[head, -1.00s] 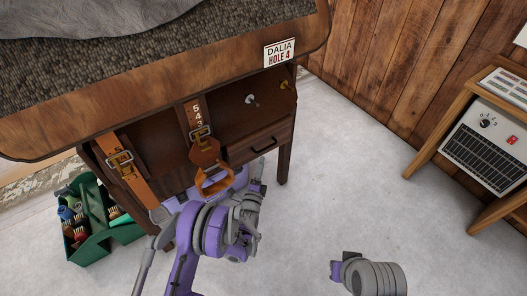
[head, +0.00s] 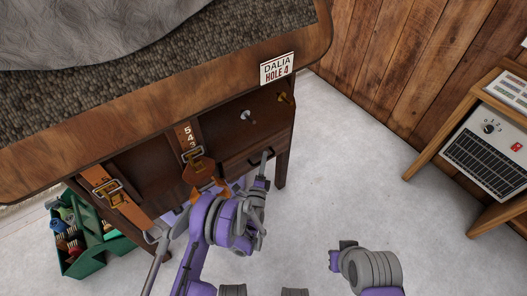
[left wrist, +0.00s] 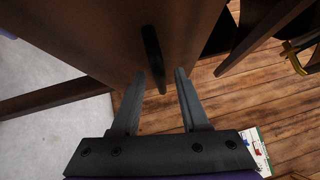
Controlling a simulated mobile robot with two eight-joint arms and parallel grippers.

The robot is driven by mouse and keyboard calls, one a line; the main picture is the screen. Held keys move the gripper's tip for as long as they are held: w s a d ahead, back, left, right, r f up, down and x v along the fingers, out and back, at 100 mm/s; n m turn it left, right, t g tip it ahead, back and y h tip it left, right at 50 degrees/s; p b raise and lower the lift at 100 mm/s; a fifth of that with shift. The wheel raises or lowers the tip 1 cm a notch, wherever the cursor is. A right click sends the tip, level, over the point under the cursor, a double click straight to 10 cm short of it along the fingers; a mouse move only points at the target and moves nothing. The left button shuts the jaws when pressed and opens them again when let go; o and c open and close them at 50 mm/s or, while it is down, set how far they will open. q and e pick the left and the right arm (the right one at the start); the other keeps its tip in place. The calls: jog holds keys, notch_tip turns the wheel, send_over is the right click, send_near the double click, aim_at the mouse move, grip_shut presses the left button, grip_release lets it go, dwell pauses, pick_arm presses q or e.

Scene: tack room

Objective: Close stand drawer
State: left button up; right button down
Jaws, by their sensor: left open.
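The wooden stand (head: 140,165) has a small drawer (head: 282,147) at the right end of its front, partly hidden by my arm. In the left wrist view the drawer's dark bar handle (left wrist: 152,52) stands out from a brown wooden front. My left gripper (head: 264,165) is in front of the drawer. In the left wrist view the gripper (left wrist: 160,76) is open, with the handle's near end lying between its fingertips. I see no grip on the handle. How far the drawer stands out is hard to tell. A part of my right arm shows at the lower right; its gripper does not.
Straps with buckles (head: 190,152) hang on the stand's front, beside hooks (head: 246,116). A green tote (head: 88,258) with brushes stands on the floor at left. A wooden table with a control box (head: 490,135) is at right. Pale floor (head: 350,170) between is clear.

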pick_arm(q)
jog(key=shift+w+d+r, duration=0.1)
jog(key=shift+w, duration=0.15)
jog(key=shift+s, duration=0.1)
jog(key=shift+c, duration=0.2)
grip_shut()
dwell(1.1)
